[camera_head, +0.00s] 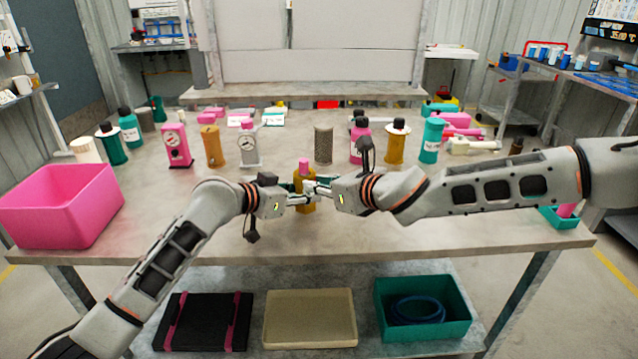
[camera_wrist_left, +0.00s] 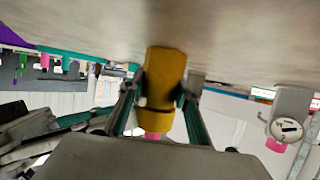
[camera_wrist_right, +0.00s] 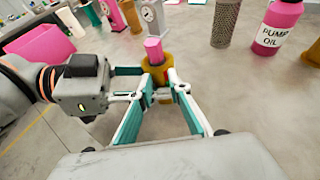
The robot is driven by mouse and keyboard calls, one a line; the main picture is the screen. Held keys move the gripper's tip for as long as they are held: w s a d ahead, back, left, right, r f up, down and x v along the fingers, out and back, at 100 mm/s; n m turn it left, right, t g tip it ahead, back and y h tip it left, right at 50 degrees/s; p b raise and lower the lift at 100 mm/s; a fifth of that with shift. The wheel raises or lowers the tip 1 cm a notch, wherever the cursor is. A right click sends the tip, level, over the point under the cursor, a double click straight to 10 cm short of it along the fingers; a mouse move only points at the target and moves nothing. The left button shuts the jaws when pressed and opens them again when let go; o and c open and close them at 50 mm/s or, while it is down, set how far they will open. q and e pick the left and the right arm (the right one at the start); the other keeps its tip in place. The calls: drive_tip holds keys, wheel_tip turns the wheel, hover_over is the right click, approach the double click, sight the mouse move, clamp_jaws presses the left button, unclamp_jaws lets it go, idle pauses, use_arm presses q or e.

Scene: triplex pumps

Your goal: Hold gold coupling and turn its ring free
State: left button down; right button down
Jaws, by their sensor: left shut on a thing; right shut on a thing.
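The gold coupling (camera_head: 306,205) stands upright near the front middle of the table, with a pink top (camera_head: 304,162). It shows upside down in the left wrist view (camera_wrist_left: 165,65) and from above in the right wrist view (camera_wrist_right: 158,68). My left gripper (camera_head: 299,200) is shut on the coupling's gold body from the left, its teal fingers on both sides (camera_wrist_left: 160,92). My right gripper (camera_head: 314,189) is shut on the coupling's upper part from the right, below the pink top (camera_wrist_right: 153,50). The fingers partly hide the ring, so I cannot tell its seam.
A pink bin (camera_head: 60,208) stands at the table's left end. Gauges, bottles and a grey mesh cylinder (camera_head: 323,145) stand behind the coupling. A small teal tray (camera_head: 560,217) is at the right front edge. The table around the coupling is clear.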

drive_tip(key=shift+w, duration=0.15)
drive_tip(key=shift+s+a+m+t+h, duration=0.1)
drive_tip(key=shift+a+m+t+h, duration=0.2)
drive_tip(key=shift+m+h, duration=0.35)
drive_tip(key=shift+s+a+m+t+h, duration=0.1)
drive_tip(key=shift+a+m+t+h, duration=0.1)
drive_tip(key=shift+m+t+h, duration=0.35)
drive_tip(key=shift+s+a+m+t+h, duration=0.1)
drive_tip(key=shift+a+m+t+h, duration=0.15)
drive_tip(key=shift+m+h, duration=0.45)
drive_tip(key=shift+a+f+m+h, duration=0.1)
drive_tip(key=shift+a+m+h, duration=0.15)
drive_tip(key=shift+m+h, duration=0.85)
drive_tip(key=shift+t+h, duration=0.3)
drive_tip(key=c, duration=2)
unclamp_jaws()
drive_tip(key=shift+s, duration=0.1)
drive_tip(key=shift+a, duration=0.1)
